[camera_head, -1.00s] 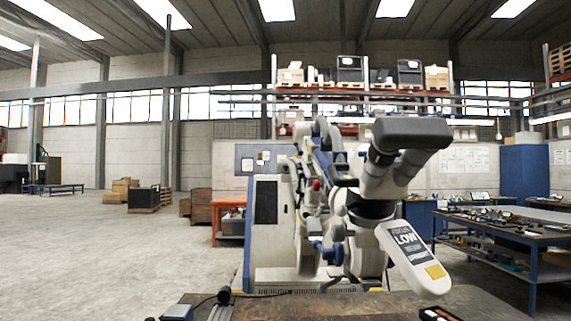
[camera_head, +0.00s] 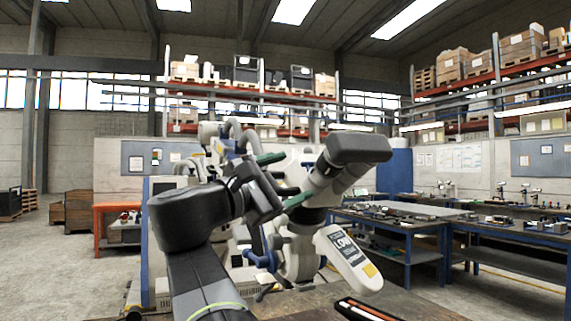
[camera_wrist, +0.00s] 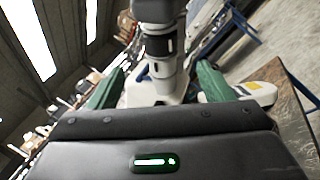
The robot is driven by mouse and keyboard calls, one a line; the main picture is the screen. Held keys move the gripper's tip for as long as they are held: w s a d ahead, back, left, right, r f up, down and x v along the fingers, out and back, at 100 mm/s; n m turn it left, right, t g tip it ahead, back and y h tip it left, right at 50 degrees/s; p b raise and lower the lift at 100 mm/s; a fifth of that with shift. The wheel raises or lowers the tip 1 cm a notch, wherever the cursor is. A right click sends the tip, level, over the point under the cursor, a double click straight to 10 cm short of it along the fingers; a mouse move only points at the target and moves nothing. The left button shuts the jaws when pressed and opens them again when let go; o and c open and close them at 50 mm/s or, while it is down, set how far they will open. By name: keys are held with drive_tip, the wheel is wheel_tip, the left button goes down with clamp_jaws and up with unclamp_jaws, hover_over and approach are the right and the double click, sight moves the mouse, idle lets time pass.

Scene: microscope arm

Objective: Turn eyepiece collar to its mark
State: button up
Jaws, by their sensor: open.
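The microscope's dark eyepiece head (camera_head: 358,149) tops a pale tilted tube (camera_head: 324,180) in the head view. In the wrist view the tube (camera_wrist: 165,85) runs upright in the middle, with a dark band around it (camera_wrist: 162,46) that looks like the collar. I cannot make out a mark on it. My gripper (camera_head: 285,180) is open and empty, with green fingers spread on the left of the tube. In the wrist view my gripper (camera_wrist: 158,90) has one finger on each side of the tube's line, apart from it. How far the tube lies beyond the fingertips is hard to tell.
A white panel (camera_head: 346,258) reading "LOW" with a yellow patch hangs below the eyepieces. A brown tabletop (camera_head: 310,303) with a dark tray (camera_head: 365,309) lies in front. Blue workbenches (camera_head: 405,228) stand on the right.

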sight(322, 166)
drive_tip(key=p+x, duration=0.1)
drive_tip(key=x, duration=1.1)
drive_tip(key=shift+w+d+p, duration=0.2)
drive_tip(key=shift+d+p, duration=0.1)
drive_tip(key=shift+p, duration=0.05)
drive_tip(key=c, duration=0.9)
